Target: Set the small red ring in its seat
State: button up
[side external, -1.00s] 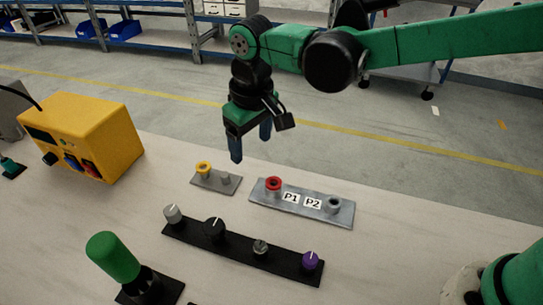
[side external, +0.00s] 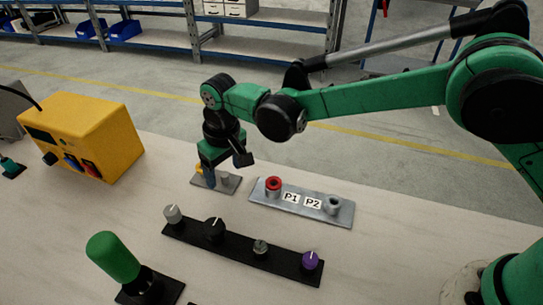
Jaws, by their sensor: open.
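The small red ring (side external: 273,184) sits around the left post of a grey metal plate (side external: 345,217), beside the P1 label. The plate's right post (side external: 332,204), beside the P2 label, carries no ring. My gripper (side external: 210,180) is open and low over the small grey plate (side external: 229,188) to the left of the P1/P2 plate. A yellow ring (side external: 199,168) on that small plate is mostly hidden behind my gripper's finger. Whether the fingers touch the yellow ring I cannot tell. My gripper is apart from the red ring.
A black strip with several knobs (side external: 240,247) lies in front of the plates. A green-handled object (side external: 113,258) stands at the front left. A yellow box (side external: 85,135) stands at the back left. The table to the right of the P1/P2 plate is clear.

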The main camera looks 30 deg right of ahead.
jog(key=s+d+r+m+t, duration=0.1)
jog(key=s+d+r+t, duration=0.15)
jog(key=d+r, duration=0.9)
jog(key=s+d+m+t, duration=0.3)
jog(key=s+d, duration=0.8)
jog(key=d, duration=0.1)
jog(key=shift+s+d+h, duration=0.2)
jog(key=shift+s+h, duration=0.1)
jog(key=shift+s, duration=0.05)
jog(key=shift+t, duration=0.25)
